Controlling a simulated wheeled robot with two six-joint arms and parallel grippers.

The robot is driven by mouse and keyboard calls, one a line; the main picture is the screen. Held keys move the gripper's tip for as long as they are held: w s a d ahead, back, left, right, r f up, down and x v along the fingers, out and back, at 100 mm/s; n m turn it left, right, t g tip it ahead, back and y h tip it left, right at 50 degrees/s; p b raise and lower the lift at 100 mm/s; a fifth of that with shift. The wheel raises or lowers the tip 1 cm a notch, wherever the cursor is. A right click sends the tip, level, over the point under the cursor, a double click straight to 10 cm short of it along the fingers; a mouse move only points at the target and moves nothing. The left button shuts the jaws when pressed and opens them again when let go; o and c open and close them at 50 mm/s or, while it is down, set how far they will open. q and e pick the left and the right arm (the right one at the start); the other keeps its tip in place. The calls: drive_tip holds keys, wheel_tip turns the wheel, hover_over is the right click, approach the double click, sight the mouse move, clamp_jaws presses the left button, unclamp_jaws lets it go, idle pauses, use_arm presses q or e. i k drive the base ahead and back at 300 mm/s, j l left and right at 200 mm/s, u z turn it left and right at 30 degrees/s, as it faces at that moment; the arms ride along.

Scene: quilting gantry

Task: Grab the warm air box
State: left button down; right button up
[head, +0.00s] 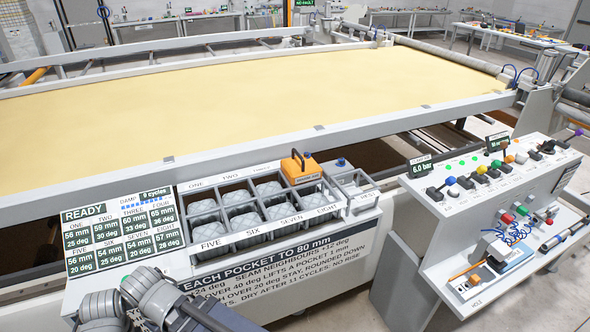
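The warm air box (301,168) is a small orange box with a black handle on top. It sits at the back right corner of a rack of pockets (251,221), near the label FOUR. No gripper touches it. Grey links of my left arm show at the bottom left, in front of the rack and well short of the box. A dark bar at their right end may belong to my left gripper, but its fingers cannot be made out. My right gripper is not in view.
A slot marked REST (357,187) lies right of the box. A READY display (122,235) stands left of the rack. The large yellow quilt bed (250,100) lies behind a white rail. A control panel (490,175) with knobs stands at right.

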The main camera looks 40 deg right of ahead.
sight(297, 170)
drive_tip(key=j+z, duration=0.1)
drive_tip(key=z, duration=0.3)
drive_tip(key=j+z, duration=0.1)
drive_tip(key=z, duration=0.3)
drive_tip(key=j+z, duration=0.1)
drive_tip(key=z, duration=0.7)
drive_tip(key=l+z, duration=0.3)
drive_tip(key=l, duration=0.2)
